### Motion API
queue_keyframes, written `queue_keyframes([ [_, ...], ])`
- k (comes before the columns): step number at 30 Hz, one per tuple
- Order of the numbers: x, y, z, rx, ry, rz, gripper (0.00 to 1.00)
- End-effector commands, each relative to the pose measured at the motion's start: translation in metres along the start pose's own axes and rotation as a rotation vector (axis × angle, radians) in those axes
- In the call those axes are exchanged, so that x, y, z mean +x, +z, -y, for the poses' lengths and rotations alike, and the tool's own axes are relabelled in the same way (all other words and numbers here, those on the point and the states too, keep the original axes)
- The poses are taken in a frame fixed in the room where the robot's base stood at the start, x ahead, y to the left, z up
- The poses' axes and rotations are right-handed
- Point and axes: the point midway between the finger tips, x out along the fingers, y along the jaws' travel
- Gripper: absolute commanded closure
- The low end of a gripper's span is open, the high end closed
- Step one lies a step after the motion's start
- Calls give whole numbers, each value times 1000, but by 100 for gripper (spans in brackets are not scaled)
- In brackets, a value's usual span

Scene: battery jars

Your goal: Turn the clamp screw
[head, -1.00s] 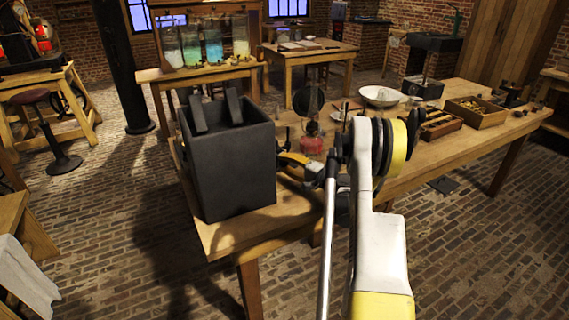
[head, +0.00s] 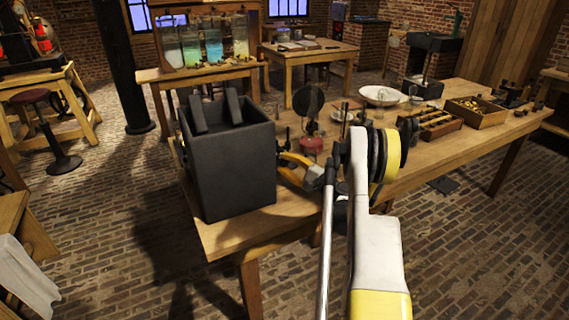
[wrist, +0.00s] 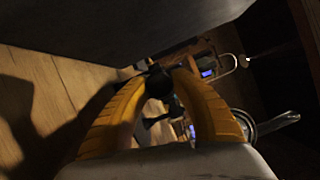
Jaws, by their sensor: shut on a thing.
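A dark, rounded knob (wrist: 158,84), which looks like the clamp screw's head, sits between the tips of my gripper's two yellow fingers in the wrist view. My gripper (wrist: 160,73) is shut on it. In the head view my gripper (head: 281,153) is at the right side of a large dark grey jar or box (head: 235,175), near its upper half. The box stands upright on the near left corner of the wooden table. The screw itself cannot be made out in the head view, and its thread is hidden.
The wooden table (head: 425,157) runs back to the right. A red-based glass item (head: 311,143), a white bowl (head: 380,96), and a wooden tray (head: 476,112) stand beyond my arm. Glass jars with coloured liquid (head: 212,45) are on a table behind.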

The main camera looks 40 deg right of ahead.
Motion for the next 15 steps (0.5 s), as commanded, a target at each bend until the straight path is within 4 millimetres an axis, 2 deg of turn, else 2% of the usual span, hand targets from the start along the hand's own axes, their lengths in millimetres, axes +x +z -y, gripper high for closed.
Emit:
queue_keyframes([
  [4, 1, 1, 1, 0, -1, 2, 100],
  [5, 1, 1, 1, 0, -1, 2, 62],
  [6, 1, 1, 1, 0, -1, 2, 50],
  [7, 1, 1, 1, 0, -1, 1, 48],
  [15, 0, 0, 0, -1, 0, 1, 48],
])
